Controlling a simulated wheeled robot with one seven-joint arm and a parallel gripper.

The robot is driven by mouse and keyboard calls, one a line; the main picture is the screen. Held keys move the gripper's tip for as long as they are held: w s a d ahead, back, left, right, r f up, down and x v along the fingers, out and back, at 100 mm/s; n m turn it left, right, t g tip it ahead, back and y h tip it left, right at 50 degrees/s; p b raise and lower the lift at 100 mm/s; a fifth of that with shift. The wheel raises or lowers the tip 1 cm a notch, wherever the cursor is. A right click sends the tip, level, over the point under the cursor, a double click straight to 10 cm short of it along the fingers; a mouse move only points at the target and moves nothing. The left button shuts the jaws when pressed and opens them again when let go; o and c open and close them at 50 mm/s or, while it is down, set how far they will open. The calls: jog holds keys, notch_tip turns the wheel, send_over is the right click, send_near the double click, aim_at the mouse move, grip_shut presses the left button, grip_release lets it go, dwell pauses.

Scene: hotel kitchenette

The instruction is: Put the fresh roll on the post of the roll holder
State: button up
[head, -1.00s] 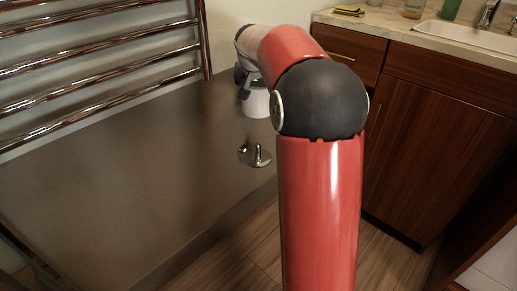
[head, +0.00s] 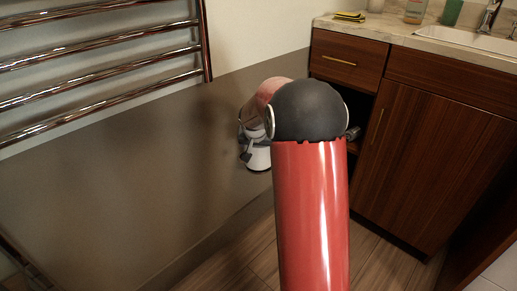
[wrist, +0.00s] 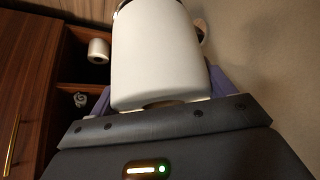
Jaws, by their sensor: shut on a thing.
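The fresh roll is a white cylinder. In the wrist view the roll (wrist: 160,55) fills the middle, between the purple fingers of my gripper (wrist: 160,92), which is shut on it.
A chrome towel rack (head: 110,65) is on the wall at the left. A wooden cabinet (head: 430,150) with a sink (head: 470,40) stands at the right. The wrist view shows another white roll (wrist: 98,50) in an open cubby.

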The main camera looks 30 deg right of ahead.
jog(key=shift+f, duration=0.25)
jog(key=shift+f, duration=0.15)
jog(key=o, duration=0.9)
jog(key=shift+o, duration=0.2)
